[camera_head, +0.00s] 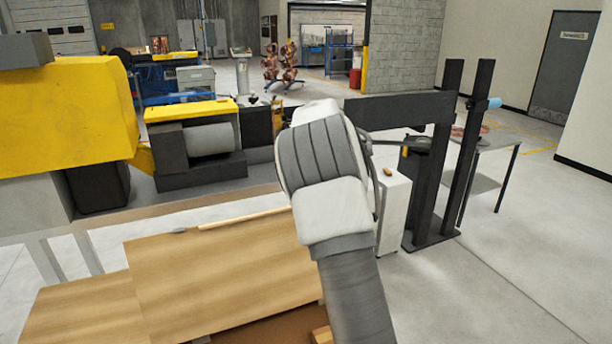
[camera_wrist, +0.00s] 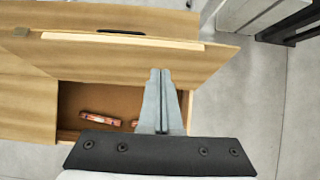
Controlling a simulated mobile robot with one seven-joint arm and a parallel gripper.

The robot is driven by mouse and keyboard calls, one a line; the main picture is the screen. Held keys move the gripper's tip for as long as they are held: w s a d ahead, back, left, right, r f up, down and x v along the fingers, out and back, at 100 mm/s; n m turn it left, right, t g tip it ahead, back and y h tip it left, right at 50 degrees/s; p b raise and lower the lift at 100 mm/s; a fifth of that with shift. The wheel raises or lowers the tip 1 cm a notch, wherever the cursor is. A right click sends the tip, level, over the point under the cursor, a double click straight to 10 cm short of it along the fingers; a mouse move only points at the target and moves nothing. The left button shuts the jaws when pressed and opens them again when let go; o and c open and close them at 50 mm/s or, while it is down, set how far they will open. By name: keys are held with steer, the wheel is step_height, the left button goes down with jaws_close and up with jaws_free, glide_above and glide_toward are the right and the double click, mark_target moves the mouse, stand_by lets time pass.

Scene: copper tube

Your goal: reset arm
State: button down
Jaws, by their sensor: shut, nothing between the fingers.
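In the wrist view, my gripper (camera_wrist: 160,73) is shut and empty, its two grey fingers pressed together. It appears over the edge of a wooden unit (camera_wrist: 35,100) with an open, brown-floored compartment (camera_wrist: 80,97). A reddish-brown, tube-like piece (camera_wrist: 99,117) lies in that compartment, left of the fingers. Another small reddish bit beside the fingers is mostly hidden by them. In the head view, my arm is raised in the middle and its fingers are hidden from sight. The wooden unit (camera_head: 200,270) shows lower left of the arm.
A pale wooden strip (camera_head: 243,218) lies along the wooden top's back edge. A yellow and grey machine (camera_head: 70,115) stands at left. A white cabinet (camera_head: 393,215) and black upright frame (camera_head: 470,150) stand close right of my arm. Floor at the lower right is clear.

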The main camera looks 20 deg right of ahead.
steer(key=s+a+r+n+y+b, duration=0.1)
steer(key=s+a+r+n, duration=0.25)
steer(key=s+n, duration=0.35)
steer(key=s+a+r+n+b, duration=0.15)
steer(key=s+a+n, duration=0.3)
steer(key=s, duration=0.45)
steer(key=s+a+r+n+y, duration=0.1)
steer(key=s+a+r+n, duration=0.2)
steer(key=s+n, duration=0.45)
steer(key=s+a+f+n, duration=0.1)
steer(key=s+f+n, duration=0.1)
steer(key=s+n, duration=0.3)
steer(key=s+a+f+n+h+b, duration=0.1)
steer(key=s+a+f+n, duration=0.1)
steer(key=s+n, duration=0.4)
steer(key=s+a+f+n+g+h, duration=0.1)
steer(key=s+f+n, duration=0.3)
steer(key=s, duration=0.7)
steer(key=shift+a+n+b, duration=0.25)
steer(key=shift+n+b, duration=0.05)
steer(key=shift+n, duration=0.5)
steer(key=shift+w, duration=0.1)
